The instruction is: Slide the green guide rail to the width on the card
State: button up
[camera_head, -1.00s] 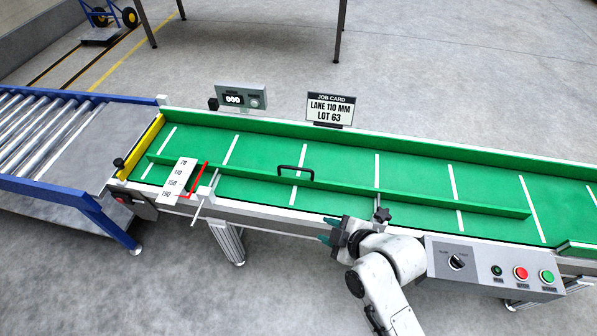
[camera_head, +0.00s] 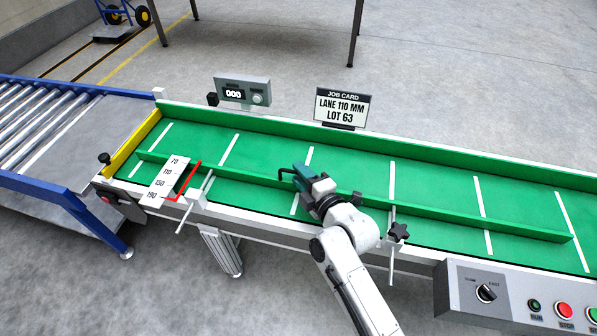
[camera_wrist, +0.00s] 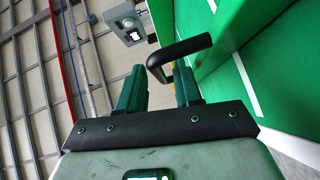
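The green guide rail (camera_head: 430,207) runs lengthwise along the green belt, with a black handle on its left half. The handle (camera_wrist: 180,50) is clear in the wrist view, partly hidden by my gripper in the head view. My gripper (camera_head: 298,177) is at the handle, its fingers apart. In the wrist view my gripper (camera_wrist: 160,75) is open, with the handle's bent end between or just beyond the fingertips; contact is unclear. The job card (camera_head: 341,107) reads LANE 110 MM, LOT 63. The scale (camera_head: 167,181) shows 70 to 190; the red pointer's (camera_head: 189,182) foot is near 190.
A black star knob (camera_head: 398,231) sits on a rod clamp at the near edge, right of my arm. A display box (camera_head: 242,92) reads 000. A control box (camera_head: 515,300) with buttons stands at the lower right. A roller conveyor (camera_head: 45,125) adjoins at left.

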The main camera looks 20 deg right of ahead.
jog(key=shift+x, duration=0.75)
jog(key=shift+c, duration=0.4)
grip_shut()
